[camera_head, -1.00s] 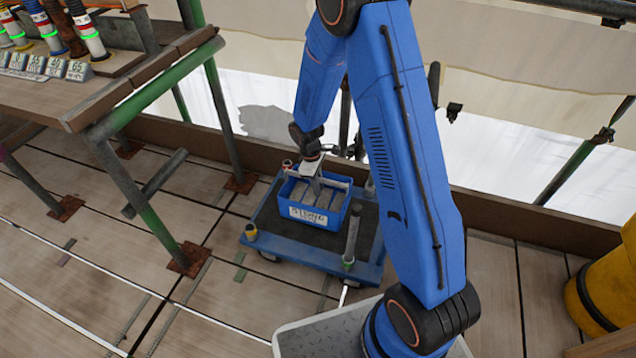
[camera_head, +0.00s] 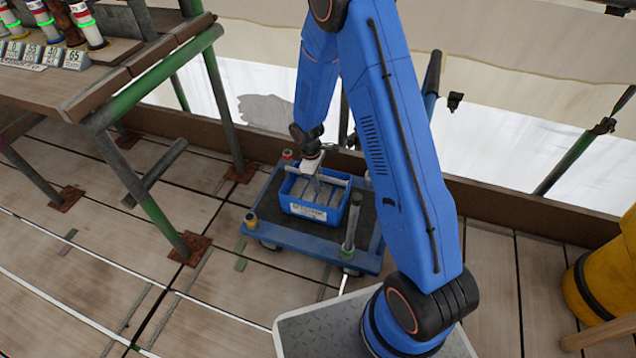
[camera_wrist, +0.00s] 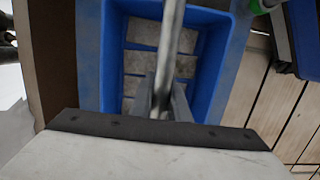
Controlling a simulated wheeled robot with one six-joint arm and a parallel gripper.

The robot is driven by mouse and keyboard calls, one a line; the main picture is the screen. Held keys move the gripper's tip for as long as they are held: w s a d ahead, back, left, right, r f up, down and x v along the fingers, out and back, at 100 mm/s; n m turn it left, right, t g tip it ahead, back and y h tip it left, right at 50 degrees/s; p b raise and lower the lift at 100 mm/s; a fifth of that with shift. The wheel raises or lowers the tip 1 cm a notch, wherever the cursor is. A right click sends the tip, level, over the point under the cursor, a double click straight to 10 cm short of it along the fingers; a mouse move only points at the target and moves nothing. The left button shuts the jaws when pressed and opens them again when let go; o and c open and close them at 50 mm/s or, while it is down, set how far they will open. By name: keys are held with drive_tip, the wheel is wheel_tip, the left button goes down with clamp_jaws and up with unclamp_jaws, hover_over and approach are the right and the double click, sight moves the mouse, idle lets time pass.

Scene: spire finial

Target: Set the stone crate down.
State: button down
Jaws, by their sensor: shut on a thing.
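The stone crate (camera_head: 317,212) is a blue open box with a white label on its front and several grey stone blocks inside. It is on or just over the dark deck of a blue wheeled cart (camera_head: 300,247); any small gap under it cannot be made out. My gripper (camera_head: 318,178) reaches down from above and is shut on the crate's grey handle bar. In the wrist view, the fingers (camera_wrist: 163,103) close around the bar, with the blue crate walls (camera_wrist: 215,60) and grey blocks below.
Short posts stand at the cart's corners, one (camera_head: 351,225) close to the crate's right side. A wooden bench (camera_head: 90,85) on green scaffold poles is at the left. A yellow container (camera_head: 600,280) stands at the right.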

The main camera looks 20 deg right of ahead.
drive_tip(key=shift+f, duration=0.65)
idle(0.7)
drive_tip(key=c, duration=1.6)
unclamp_jaws()
drive_tip(key=r, duration=0.5)
drive_tip(key=w+a+r, duration=0.1)
drive_tip(key=r, duration=0.5)
drive_tip(key=a+r, duration=0.1)
drive_tip(key=r, duration=0.5)
drive_tip(key=shift+w+r, duration=0.15)
drive_tip(key=shift+w, duration=0.15)
drive_tip(key=shift+s, duration=0.1)
